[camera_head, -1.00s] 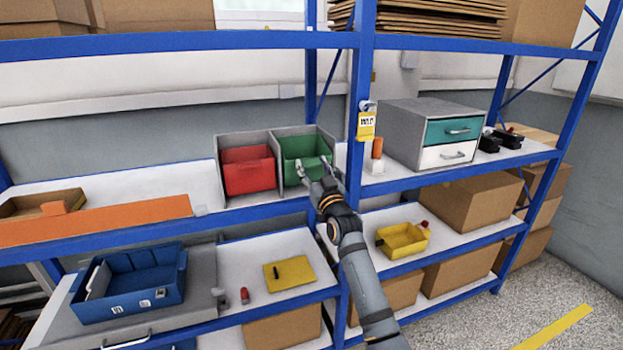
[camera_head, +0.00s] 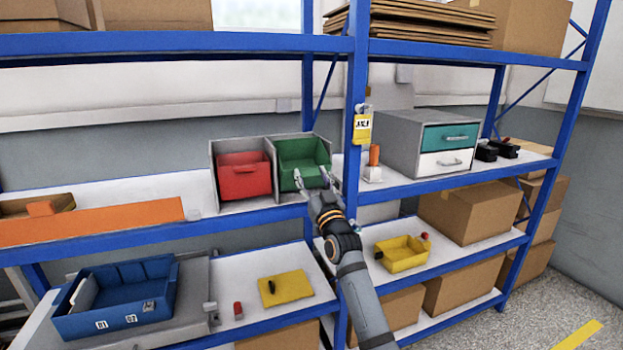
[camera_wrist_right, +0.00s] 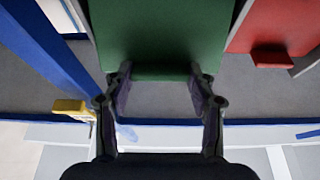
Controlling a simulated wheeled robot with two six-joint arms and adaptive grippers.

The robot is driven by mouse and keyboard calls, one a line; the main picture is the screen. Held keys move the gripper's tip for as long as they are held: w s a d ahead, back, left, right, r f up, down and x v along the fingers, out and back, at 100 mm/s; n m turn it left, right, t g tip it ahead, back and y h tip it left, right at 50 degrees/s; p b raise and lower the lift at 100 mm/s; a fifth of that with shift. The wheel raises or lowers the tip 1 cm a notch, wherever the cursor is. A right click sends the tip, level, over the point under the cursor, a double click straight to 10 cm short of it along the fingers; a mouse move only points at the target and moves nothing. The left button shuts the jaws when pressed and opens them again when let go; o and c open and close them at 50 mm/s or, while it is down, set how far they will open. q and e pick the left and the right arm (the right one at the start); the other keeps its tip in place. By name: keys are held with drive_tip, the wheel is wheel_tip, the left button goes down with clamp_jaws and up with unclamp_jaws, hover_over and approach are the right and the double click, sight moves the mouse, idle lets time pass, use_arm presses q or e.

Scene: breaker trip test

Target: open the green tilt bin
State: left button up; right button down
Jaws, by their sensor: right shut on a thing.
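The green tilt bin (camera_head: 302,152) sits in a grey housing on the middle shelf, right of the red bin (camera_head: 243,180). My right gripper (camera_head: 311,176) is at the front of the green bin. In the right wrist view the green bin (camera_wrist_right: 160,35) fills the space ahead of my fingers. My right gripper (camera_wrist_right: 160,74) is shut on the bin's front, with one finger on either side. Its handle is hidden, and I cannot tell how far the bin is tilted. My left gripper is not in view.
A blue post (camera_head: 354,95) with a yellow tag (camera_head: 363,128) stands right of the bins. A grey drawer unit (camera_head: 405,142) is further right. An orange panel (camera_head: 100,222) lies at left. A blue tray (camera_head: 120,300) and yellow bin (camera_head: 403,256) are below.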

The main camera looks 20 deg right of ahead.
drive_tip(key=shift+f, duration=0.45)
drive_tip(key=c, duration=0.8)
unclamp_jaws()
drive_tip(key=o, duration=0.4)
drive_tip(key=shift+w+r, duration=0.1)
drive_tip(key=shift+c, duration=0.2)
drive_tip(key=shift+r, duration=0.1)
drive_tip(key=v, duration=1.2)
